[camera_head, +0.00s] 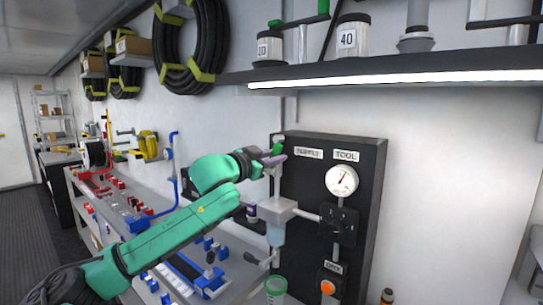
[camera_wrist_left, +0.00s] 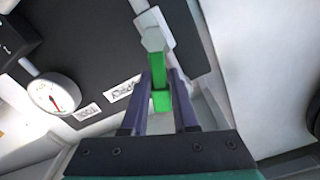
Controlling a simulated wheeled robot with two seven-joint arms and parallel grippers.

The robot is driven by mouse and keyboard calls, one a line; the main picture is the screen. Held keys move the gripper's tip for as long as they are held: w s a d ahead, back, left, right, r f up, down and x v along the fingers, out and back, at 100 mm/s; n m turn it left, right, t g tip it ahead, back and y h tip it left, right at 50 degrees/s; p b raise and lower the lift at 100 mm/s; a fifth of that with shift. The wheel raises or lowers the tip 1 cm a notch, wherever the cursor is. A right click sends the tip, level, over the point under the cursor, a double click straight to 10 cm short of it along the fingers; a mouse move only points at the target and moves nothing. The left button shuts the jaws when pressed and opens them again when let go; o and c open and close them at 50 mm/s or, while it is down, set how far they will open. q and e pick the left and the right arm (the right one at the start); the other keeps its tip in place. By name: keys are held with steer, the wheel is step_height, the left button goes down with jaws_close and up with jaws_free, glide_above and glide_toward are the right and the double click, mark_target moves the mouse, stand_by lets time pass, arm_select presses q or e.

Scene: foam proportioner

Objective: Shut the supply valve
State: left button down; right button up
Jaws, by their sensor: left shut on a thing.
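The supply valve has a green lever handle (camera_head: 278,147) on a vertical grey pipe at the left edge of a dark panel (camera_head: 366,165), beside the SUPPLY label (camera_head: 308,153). In the head view the handle looks near upright, slightly tilted, partly hidden by the gripper. My left gripper (camera_head: 280,158) is at the handle. In the left wrist view my left gripper's purple fingers (camera_wrist_left: 159,80) are closed around the green handle (camera_wrist_left: 157,73), which runs from a pale grey fitting (camera_wrist_left: 153,40). My right gripper is not in view.
A filter bowl (camera_head: 276,234) hangs below the valve. A lit shelf (camera_head: 420,75) with jars overhangs the panel. A tool-covered bench (camera_head: 90,205) is left.

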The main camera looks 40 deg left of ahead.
arm_select(q)
steer(key=m, duration=0.1)
steer(key=d+m, duration=0.1)
steer(key=m, duration=0.1)
steer(key=shift+d+f, duration=0.1)
steer(key=shift+f, duration=0.15)
steer(key=m, duration=0.1)
steer(key=d+f+m, duration=0.1)
steer(key=m, duration=0.1)
steer(key=shift+f+b, duration=0.2)
steer(key=shift+b, duration=0.1)
steer(key=m, duration=0.1)
steer(key=f+m, duration=0.1)
steer(key=m, duration=0.2)
steer(key=shift+d+f+b, duration=0.25)
steer(key=shift+d+b, duration=0.1)
steer(key=shift+d, duration=0.05)
steer(key=shift+d+f+m+b, duration=0.15)
steer(key=shift+f+m, duration=0.25)
steer(key=shift+m, duration=0.45)
steer(key=shift+a+f+m+b, duration=0.15)
steer(key=shift+f+m, duration=0.25)
steer(key=shift+m, duration=0.45)
steer(key=shift+d, duration=0.15)
steer(key=c, duration=0.7)
jaws_free()
steer(key=shift+r, duration=0.1)
